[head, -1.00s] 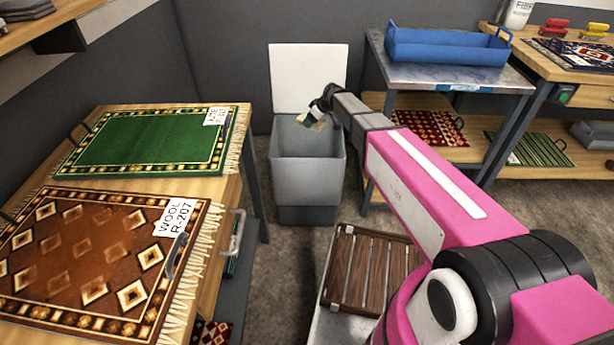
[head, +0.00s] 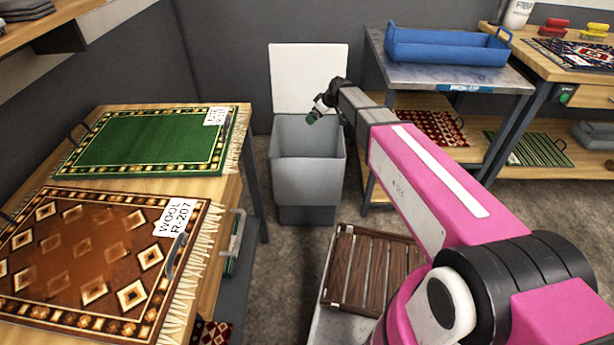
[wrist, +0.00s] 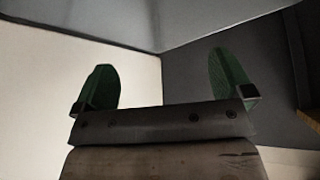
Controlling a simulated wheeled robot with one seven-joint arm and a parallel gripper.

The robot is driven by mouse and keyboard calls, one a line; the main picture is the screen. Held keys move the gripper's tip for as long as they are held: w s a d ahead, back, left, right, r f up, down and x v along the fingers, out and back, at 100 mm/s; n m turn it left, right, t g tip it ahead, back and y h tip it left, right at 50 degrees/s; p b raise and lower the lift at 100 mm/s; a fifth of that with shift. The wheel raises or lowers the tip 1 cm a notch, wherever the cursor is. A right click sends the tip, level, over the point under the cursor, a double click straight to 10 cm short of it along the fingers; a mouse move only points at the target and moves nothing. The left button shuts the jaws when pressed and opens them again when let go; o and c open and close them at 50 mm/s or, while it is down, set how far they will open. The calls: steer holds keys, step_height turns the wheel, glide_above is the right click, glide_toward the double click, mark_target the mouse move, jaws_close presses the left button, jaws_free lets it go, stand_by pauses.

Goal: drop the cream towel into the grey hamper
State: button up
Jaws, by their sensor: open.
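The grey hamper (head: 307,180) stands on the floor in the middle of the head view, its white lid (head: 308,75) raised against the wall behind. My gripper (head: 313,114) is above the hamper's opening, at its back right, pointing down and to the left. In the wrist view its two green fingers (wrist: 163,75) stand wide apart with nothing between them. I see no cream towel in either view now. The hamper's front wall hides its bottom, so I cannot see what lies inside.
A wooden table at left holds a green rug (head: 150,140) and a brown patterned rug (head: 95,255). A metal-topped table (head: 460,76) with a blue tray (head: 447,45) stands at right. A slatted wooden crate (head: 370,270) is in front of the hamper.

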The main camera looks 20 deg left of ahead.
steer(key=v, duration=0.6)
steer(key=shift+d+r, duration=0.2)
steer(key=shift+r, duration=0.05)
steer(key=shift+s, duration=0.1)
steer(key=s+d+f+m+h, duration=0.2)
steer(key=s+d, duration=0.5)
steer(key=d, duration=0.5)
steer(key=s+d+f+m+g+h, duration=0.1)
steer(key=s+d+f+m, duration=0.3)
steer(key=d, duration=0.9)
steer(key=s+d+f+m+g+h, duration=0.1)
steer(key=s+d+f+m+h, duration=0.2)
steer(key=s+d+m, duration=0.5)
steer(key=s+d, duration=0.3)
steer(key=d, duration=0.2)
steer(key=shift+s+d+f, duration=0.2)
steer(key=shift+s+f, duration=0.15)
